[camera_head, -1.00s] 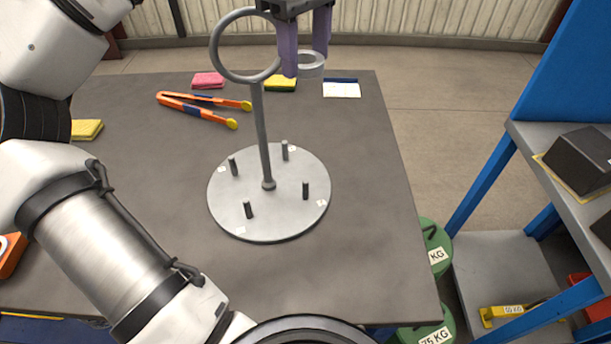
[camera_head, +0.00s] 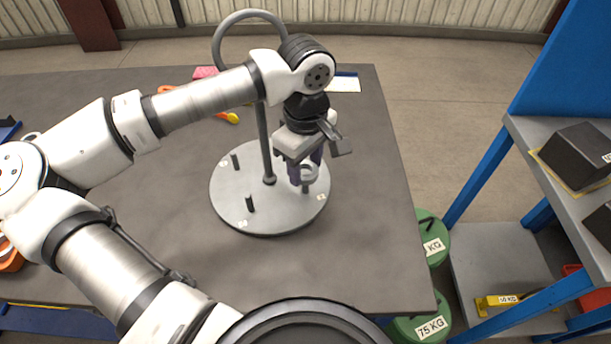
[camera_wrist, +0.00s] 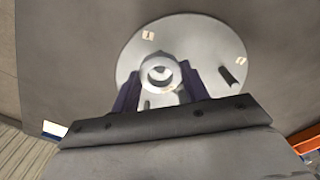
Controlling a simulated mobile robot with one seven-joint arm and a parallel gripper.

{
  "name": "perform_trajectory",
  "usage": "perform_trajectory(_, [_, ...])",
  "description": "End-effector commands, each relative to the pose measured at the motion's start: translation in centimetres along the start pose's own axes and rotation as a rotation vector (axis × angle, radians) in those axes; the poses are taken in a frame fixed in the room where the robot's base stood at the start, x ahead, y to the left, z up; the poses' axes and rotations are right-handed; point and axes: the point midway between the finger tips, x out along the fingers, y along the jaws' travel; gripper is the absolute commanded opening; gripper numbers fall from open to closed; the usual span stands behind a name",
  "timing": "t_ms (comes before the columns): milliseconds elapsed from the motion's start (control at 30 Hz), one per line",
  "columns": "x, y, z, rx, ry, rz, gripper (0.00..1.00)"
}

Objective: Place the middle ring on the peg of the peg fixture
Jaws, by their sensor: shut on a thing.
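The peg fixture (camera_head: 229,203) is a round grey plate on the table with short upright pegs and a tall central post that ends in a large hoop. My gripper (camera_head: 306,180) points down over the plate's right side, its purple fingers shut on a small grey ring (camera_head: 310,171). The ring also shows between the fingertips in the wrist view (camera_wrist: 160,73). A peg (camera_head: 305,188) shows just below the ring in the head view. I cannot tell whether the ring is around it or only above it. Other pegs (camera_head: 250,203) (camera_wrist: 232,76) stand bare; my gripper hides part of the plate.
The central post (camera_head: 264,140) and hoop (camera_head: 228,31) rise close beside my gripper. A white card (camera_head: 346,84) and orange tongs (camera_head: 225,116) lie at the back. The table (camera_head: 370,200) is clear to the right; a blue rack (camera_head: 480,180) stands beyond.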

Motion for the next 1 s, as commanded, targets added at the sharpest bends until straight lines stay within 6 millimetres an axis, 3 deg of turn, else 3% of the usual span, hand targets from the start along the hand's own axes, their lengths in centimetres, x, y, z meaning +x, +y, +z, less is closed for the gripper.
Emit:
perform_trajectory(433, [4.8, 0.0, 0.0, -0.001, -0.001, 0.000, 0.18])
perform_trajectory(867, [5.5, 0.0, -0.1, -0.001, 0.001, 0.000, 0.18])
perform_trajectory(900, [5.5, 0.0, -0.1, -0.001, 0.001, 0.000, 0.46])
perform_trajectory(1000, [5.3, 0.0, -0.1, -0.001, 0.001, 0.000, 0.59])
